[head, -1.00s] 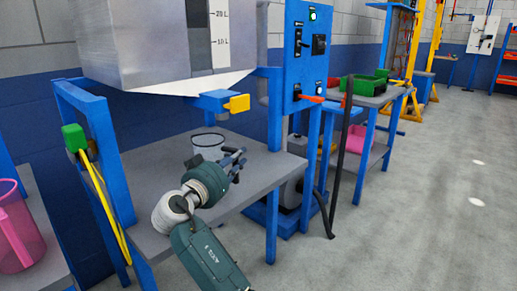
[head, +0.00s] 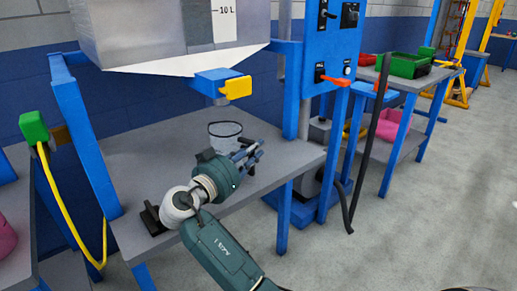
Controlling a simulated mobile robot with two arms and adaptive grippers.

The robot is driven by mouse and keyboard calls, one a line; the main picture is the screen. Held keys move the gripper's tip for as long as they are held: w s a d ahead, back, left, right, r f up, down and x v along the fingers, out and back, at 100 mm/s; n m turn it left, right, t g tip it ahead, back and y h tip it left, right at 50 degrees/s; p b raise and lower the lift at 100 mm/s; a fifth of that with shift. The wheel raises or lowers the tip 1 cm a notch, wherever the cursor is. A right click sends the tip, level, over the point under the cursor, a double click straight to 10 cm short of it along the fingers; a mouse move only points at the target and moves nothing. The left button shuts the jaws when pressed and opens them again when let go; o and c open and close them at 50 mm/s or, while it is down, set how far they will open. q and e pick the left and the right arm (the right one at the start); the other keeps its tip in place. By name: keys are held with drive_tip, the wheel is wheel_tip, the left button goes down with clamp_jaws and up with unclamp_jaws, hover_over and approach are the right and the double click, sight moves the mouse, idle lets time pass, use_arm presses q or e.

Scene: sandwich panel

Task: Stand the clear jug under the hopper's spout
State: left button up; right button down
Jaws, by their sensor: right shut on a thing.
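The clear jug (head: 225,131) stands upright on the grey table under the hopper, a little below the blue spout (head: 219,82) with its yellow handle. A gap shows between the jug's rim and the spout. My right gripper (head: 249,155) reaches in from the front and is shut on the jug at its near right side; the fingers partly hide its lower part and the exact contact. The metal hopper (head: 165,28) hangs above. My left gripper is not in view.
The grey table (head: 150,150) is mostly bare around the jug. A blue post with a control panel (head: 330,50) rises at right. A green box with a yellow hose (head: 34,128) is at left. A pink jug (head: 6,240) is at the left edge.

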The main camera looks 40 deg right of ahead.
drive_tip(key=shift+s+a+r, duration=0.1)
drive_tip(key=shift+a, duration=0.25)
drive_tip(key=c, duration=1.6)
unclamp_jaws()
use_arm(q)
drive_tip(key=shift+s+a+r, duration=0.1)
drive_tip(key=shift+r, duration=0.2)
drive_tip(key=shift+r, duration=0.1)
use_arm(e)
drive_tip(key=shift+d, duration=0.1)
